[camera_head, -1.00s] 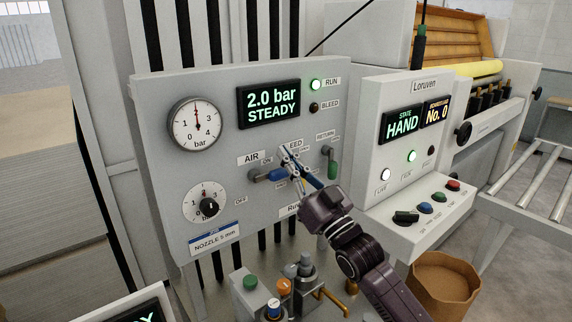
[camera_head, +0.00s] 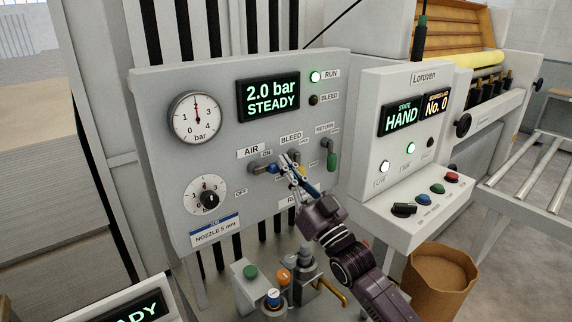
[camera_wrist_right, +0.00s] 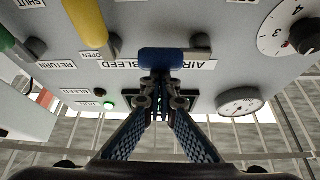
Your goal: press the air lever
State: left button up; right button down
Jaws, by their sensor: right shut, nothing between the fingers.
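The air lever (camera_head: 272,168) has a blue handle on a grey metal shaft and lies about level under the AIR label, pointing right, with ON and OFF labels nearby. In the right wrist view, which is upside down, the blue handle (camera_wrist_right: 166,62) shows just beyond my fingertips. My right gripper (camera_head: 287,160) is shut and empty, its tips at the right end of the blue handle; I cannot tell if they touch. It also shows in the right wrist view (camera_wrist_right: 162,88). My left gripper is not in view.
The yellow bleed lever (camera_wrist_right: 87,22) is close beside the air lever, mostly hidden by my gripper in the head view. The green return lever (camera_head: 331,158) hangs further right. The display (camera_head: 268,96) reads 2.0 bar STEADY. A control box (camera_head: 400,150) juts out at right.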

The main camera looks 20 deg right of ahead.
jog(key=shift+f+m+h, duration=0.15)
jog(key=shift+m+h, duration=0.15)
jog(key=shift+m, duration=0.3)
jog(key=s+a+f+m+h+p, duration=0.1)
jog(key=a+f+m+h+p, duration=0.1)
jog(key=f+m+h, duration=0.4)
jog(key=shift+a+f+m+p, duration=0.2)
jog(key=shift+a+m+p, duration=0.3)
jog(key=shift+m, duration=1.5)
jog(key=shift+s+a+f, duration=0.15)
jog(key=shift+a, duration=0.15)
jog(key=shift+d, duration=0.1)
